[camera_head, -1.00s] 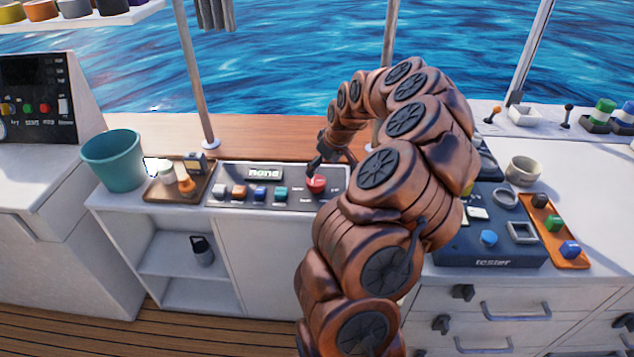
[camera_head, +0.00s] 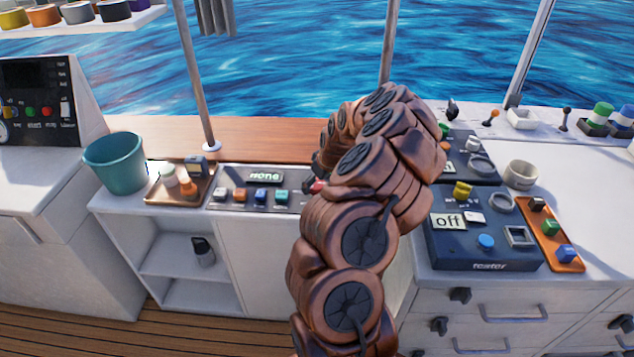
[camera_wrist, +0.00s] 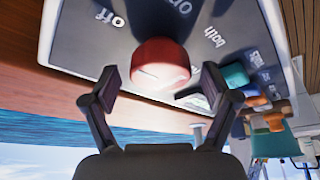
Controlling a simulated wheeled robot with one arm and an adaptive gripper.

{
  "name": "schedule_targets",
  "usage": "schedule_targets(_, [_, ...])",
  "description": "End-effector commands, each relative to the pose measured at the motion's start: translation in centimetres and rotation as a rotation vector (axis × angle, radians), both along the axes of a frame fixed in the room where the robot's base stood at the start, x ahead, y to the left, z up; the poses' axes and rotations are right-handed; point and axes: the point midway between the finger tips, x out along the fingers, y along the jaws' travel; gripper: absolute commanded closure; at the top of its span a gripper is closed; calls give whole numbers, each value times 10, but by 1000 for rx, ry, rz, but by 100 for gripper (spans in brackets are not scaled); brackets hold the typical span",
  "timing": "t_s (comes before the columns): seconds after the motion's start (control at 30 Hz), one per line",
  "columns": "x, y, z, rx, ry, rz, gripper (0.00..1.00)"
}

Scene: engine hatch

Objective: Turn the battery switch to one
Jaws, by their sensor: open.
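The battery switch is a red round knob (camera_wrist: 160,62) on a dark panel with labels; "off" and "both" are readable, and a third beside the knob is partly cut off. In the head view a bit of the red knob (camera_head: 316,187) shows at the right of the switch panel (camera_head: 232,174), beside my arm. My gripper (camera_wrist: 162,88) is open, one finger on each side of the knob in the wrist view, with gaps on both sides. How deep the fingers reach around it is unclear. In the head view my arm hides the gripper. The knob's pointing direction is unclear.
Several small coloured switches (camera_head: 260,195) and a display reading "none" (camera_head: 265,177) share the panel. A wooden tray (camera_head: 160,190) and teal bucket (camera_head: 115,163) stand left. A blue tester box (camera_head: 480,255) stands right of my arm, beside an orange tray (camera_head: 545,232).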

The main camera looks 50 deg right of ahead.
Motion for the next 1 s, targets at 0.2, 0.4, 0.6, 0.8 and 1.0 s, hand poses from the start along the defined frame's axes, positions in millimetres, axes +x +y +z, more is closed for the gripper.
schedule_targets(0.2, [0, 0, -1, 0, 0, 1, 14])
schedule_targets(0.4, [0, 0, -1, 0, 1, 1, 35])
schedule_targets(0.6, [0, 0, -1, 0, 1, 1, 56])
schedule_targets(0.8, [0, 0, -1, 0, 1, 1, 74])
schedule_targets(1.0, [0, 0, -1, -1, 2, -9, 74])
